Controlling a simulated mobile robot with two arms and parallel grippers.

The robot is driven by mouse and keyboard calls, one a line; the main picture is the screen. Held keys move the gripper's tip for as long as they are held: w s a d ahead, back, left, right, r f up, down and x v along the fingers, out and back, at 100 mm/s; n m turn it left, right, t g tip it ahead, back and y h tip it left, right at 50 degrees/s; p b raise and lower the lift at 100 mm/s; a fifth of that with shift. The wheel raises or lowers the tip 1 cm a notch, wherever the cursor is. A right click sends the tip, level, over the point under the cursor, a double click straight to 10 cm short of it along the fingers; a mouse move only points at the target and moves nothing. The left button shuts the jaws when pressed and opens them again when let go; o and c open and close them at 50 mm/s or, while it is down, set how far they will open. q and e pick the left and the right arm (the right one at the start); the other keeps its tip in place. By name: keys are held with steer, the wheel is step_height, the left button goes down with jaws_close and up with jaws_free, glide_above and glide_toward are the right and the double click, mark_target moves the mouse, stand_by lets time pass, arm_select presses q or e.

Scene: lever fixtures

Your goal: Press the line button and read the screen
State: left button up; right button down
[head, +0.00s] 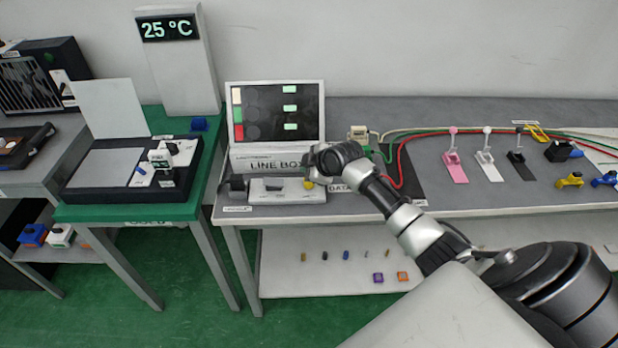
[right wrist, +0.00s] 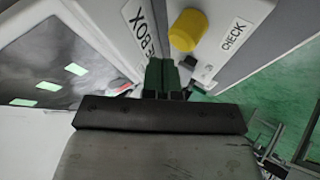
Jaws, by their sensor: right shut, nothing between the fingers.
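The line box (head: 245,166) stands on the grey bench, with its name on the front. Its screen (head: 265,112) is dark, with white, green and red blocks at the left edge and three lit green bars on the right. A yellow button (head: 308,185) sits low in front of it; in the right wrist view the yellow button (right wrist: 188,29) is beside a CHECK label (right wrist: 233,35). My right gripper (head: 314,176) is shut and empty, close to the button. In the right wrist view its fingertips (right wrist: 163,74) appear apart from the button. My left gripper is out of view.
A temperature display (head: 170,28) reads 25 °C on the green table. Pink, white and black levers (head: 486,160) stand to the right on the bench. Coloured cables (head: 402,160) run behind my right arm. Several small parts lie on the lower shelf (head: 320,280).

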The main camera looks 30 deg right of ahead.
stand_by(0.4)
steer(key=shift+f, duration=0.45)
steer(key=shift+f+b, duration=0.6)
steer(key=shift+f, duration=0.05)
stand_by(0.6)
steer(key=shift+r, duration=0.1)
steer(key=shift+r+p, duration=1)
step_height(320, 180, up, 5)
steer(key=p, duration=0.4)
steer(key=shift+p, duration=0.3)
